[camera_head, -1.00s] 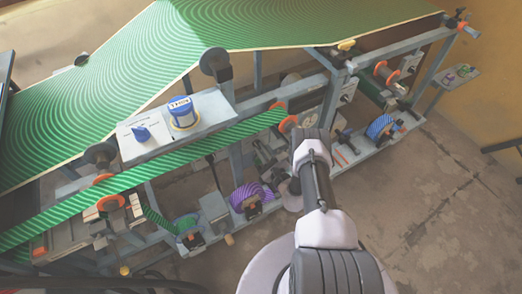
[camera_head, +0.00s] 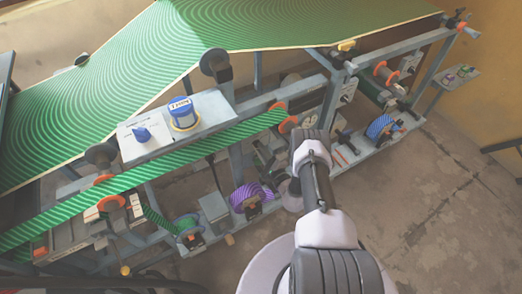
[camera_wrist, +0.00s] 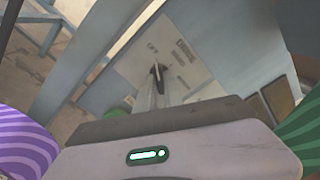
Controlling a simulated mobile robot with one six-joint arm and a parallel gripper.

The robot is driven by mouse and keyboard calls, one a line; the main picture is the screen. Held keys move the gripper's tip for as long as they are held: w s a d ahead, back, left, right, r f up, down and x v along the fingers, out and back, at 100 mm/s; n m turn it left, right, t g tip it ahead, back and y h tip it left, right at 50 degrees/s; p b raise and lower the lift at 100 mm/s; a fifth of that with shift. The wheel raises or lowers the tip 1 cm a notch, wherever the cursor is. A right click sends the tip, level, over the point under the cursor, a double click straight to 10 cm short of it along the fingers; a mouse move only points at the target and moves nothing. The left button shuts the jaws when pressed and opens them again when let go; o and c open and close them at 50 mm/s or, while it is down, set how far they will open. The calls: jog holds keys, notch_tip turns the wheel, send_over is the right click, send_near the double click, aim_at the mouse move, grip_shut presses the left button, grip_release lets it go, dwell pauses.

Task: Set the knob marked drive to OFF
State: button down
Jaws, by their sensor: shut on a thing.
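In the wrist view my gripper (camera_wrist: 158,80) is shut on a small dark knob (camera_wrist: 157,69) on a pale panel (camera_wrist: 198,68). The fingers hide part of the knob. In the head view my arm hides the gripper and this knob.
A grey box on the machine carries a blue knob (camera_head: 142,134) and a large blue cap (camera_head: 182,112). Green striped web (camera_head: 150,175) runs along the frame.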

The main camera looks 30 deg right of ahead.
dwell(0.3)
jog(key=c, duration=1.5)
grip_release()
jog(key=shift+o, duration=0.2)
jog(key=s+p, duration=0.5)
jog(key=s, duration=1.2)
jog(key=shift+s+d, duration=0.2)
jog(key=shift+d, duration=0.1)
